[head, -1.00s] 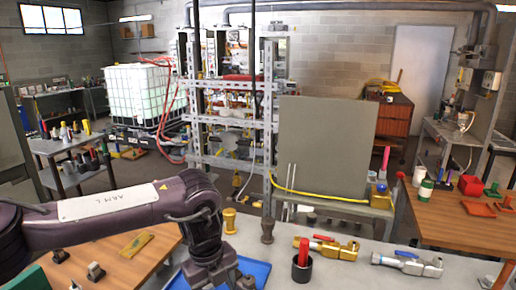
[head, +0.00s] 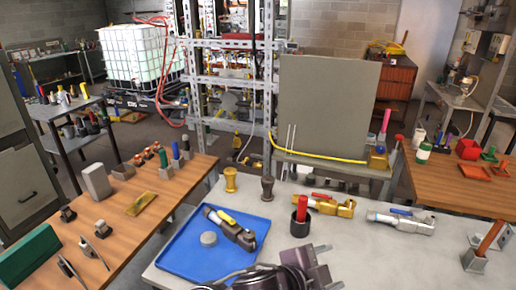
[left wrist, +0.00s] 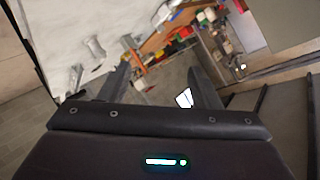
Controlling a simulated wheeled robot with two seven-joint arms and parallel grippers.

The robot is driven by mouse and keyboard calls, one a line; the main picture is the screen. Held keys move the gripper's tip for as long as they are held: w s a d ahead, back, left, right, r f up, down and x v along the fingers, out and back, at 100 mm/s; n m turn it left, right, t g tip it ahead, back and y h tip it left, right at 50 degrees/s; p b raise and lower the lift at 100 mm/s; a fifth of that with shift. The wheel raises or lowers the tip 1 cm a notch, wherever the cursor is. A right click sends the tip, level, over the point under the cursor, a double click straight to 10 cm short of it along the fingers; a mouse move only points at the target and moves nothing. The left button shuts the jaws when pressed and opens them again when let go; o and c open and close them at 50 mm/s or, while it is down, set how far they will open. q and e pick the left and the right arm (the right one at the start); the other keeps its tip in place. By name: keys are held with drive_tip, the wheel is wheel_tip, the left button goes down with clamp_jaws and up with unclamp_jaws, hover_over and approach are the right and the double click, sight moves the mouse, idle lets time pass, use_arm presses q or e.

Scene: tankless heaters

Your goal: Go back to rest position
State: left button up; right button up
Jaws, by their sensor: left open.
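My left gripper (head: 318,266) is low at the bottom edge of the head view, over the front of the grey table (head: 385,265), with much of its arm out of frame. In the left wrist view its two fingers (left wrist: 160,85) are spread apart with nothing between them. It is apart from the tools on the table. My right gripper shows in neither view.
A blue tray (head: 180,262) holds a valve tool (head: 232,228) and a grey disc (head: 208,239). A wooden table (head: 120,230) is left.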

use_arm(q)
drive_tip(key=s+a+f+n+y, duration=0.1)
drive_tip(key=a+f+n+y, duration=0.25)
drive_tip(key=a+n, duration=0.45)
drive_tip(key=a+f+n+y, duration=0.3)
drive_tip(key=a+f, duration=0.1)
drive_tip(key=a, duration=0.7)
drive_tip(key=s+a+f+n+g+y, duration=0.2)
drive_tip(key=s+a+f+n, duration=0.1)
drive_tip(key=s+a, duration=0.3)
drive_tip(key=s+a+f+n+g+y, duration=0.25)
drive_tip(key=s+a+f, duration=0.2)
drive_tip(key=a, duration=0.35)
wheel_tip(320, 180, down, 34)
drive_tip(key=s+g+b, duration=0.1)
drive_tip(key=s+b, duration=0.1)
drive_tip(key=b, duration=0.4)
drive_tip(key=s+a+f+b, duration=0.2)
drive_tip(key=s+f, duration=0.8)
drive_tip(key=f, duration=0.1)
drive_tip(key=s+a+f+g+b, duration=0.1)
drive_tip(key=s+f+b, duration=0.1)
drive_tip(key=s+f, duration=0.8)
wheel_tip(320, 180, down, 2)
drive_tip(key=shift+a+f+h, duration=0.25)
drive_tip(key=shift+a+h, duration=0.05)
drive_tip(key=shift+a, duration=0.05)
